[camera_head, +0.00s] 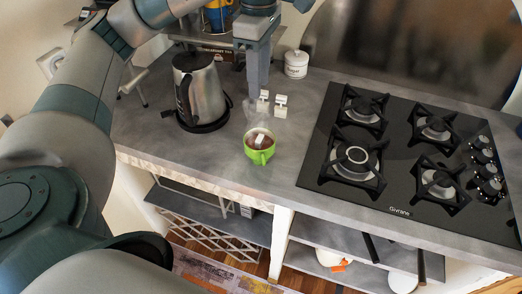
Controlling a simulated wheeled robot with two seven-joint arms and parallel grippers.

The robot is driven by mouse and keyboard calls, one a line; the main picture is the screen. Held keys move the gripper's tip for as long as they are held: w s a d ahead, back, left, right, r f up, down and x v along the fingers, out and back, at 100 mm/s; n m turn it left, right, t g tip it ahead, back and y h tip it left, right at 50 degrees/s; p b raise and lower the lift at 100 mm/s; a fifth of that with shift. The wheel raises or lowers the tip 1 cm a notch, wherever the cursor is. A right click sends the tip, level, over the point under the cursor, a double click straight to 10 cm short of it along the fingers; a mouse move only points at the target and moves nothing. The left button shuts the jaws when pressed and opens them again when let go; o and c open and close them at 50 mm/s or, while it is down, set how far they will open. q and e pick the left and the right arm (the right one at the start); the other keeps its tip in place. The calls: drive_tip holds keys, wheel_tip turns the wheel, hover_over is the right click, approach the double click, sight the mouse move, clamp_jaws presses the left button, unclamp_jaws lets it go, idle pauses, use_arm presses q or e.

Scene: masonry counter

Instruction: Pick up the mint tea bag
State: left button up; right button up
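My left gripper (258,92) reaches down from the top of the head view, its fingers close above the counter behind the green mug. The fingers overlap in this view, so their gap does not show. Small white pieces that look like tea bag tags lie right by the fingertips: one tag (264,95) at the fingertips and others (281,105) just to the right. I cannot read which is the mint tea bag. The green mug (260,156) holds brown liquid with a white piece in it. My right gripper is not in view.
A steel kettle (203,88) on a black base stands left of the gripper. A white lidded jar (296,64) stands at the back. A black gas hob (400,160) fills the right side. A shelf with a tea box (218,54) is behind. The counter left of the mug is clear.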

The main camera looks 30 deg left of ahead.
use_arm(q)
drive_tip(key=shift+f, duration=0.15)
drive_tip(key=p, duration=0.3)
hover_over(260, 138)
drive_tip(key=shift+a+f, duration=0.1)
drive_tip(key=shift+f, duration=5.9)
drive_tip(key=shift+f+p, duration=0.7)
drive_tip(key=shift+f, duration=0.05)
wheel_tip(260, 138, down, 2)
drive_tip(key=shift+s+f+p, duration=0.1)
drive_tip(key=shift+p, duration=0.45)
drive_tip(key=shift+f, duration=0.7)
